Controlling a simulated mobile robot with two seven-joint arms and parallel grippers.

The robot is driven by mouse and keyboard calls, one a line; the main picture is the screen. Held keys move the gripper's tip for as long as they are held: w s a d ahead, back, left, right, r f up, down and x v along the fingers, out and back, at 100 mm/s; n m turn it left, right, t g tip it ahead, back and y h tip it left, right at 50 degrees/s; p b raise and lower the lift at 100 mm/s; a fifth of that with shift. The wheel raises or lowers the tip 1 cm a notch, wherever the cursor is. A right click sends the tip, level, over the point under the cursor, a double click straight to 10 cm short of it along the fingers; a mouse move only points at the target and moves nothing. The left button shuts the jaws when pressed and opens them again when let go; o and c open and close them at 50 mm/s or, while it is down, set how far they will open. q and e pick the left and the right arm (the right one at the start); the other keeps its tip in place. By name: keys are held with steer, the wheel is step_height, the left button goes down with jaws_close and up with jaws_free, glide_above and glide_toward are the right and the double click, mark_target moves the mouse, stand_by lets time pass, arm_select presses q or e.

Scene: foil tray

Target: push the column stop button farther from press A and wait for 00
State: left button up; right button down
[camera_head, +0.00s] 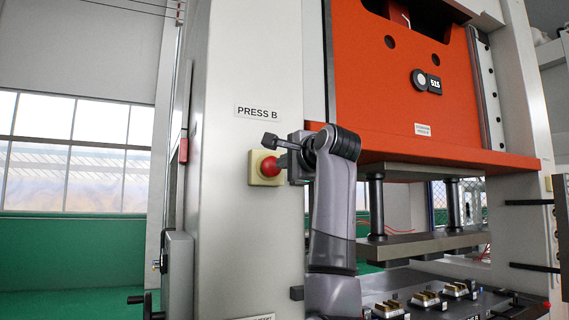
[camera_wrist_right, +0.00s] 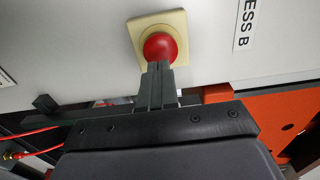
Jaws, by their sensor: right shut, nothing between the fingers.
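A red mushroom stop button (camera_head: 268,167) sits on a yellow square plate (camera_head: 257,181) on the grey column labelled PRESS B (camera_head: 258,112). My right gripper (camera_head: 283,162) is shut and empty, its tips at the button's right side in the head view. In the right wrist view the closed fingers (camera_wrist_right: 158,72) meet the lower edge of the red button (camera_wrist_right: 160,46). They look to be touching it; I cannot tell whether it is pressed in. My left gripper is out of view.
The orange press ram (camera_head: 420,120) and its plates (camera_head: 425,245) stand right of my right arm. Below them is a bed with several small metallic blocks (camera_head: 425,299). A grey box (camera_head: 178,270) juts from the column's left side. Open room lies left, before the windows.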

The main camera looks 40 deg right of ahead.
steer(key=b+v, duration=0.3)
steer(key=v, duration=0.7)
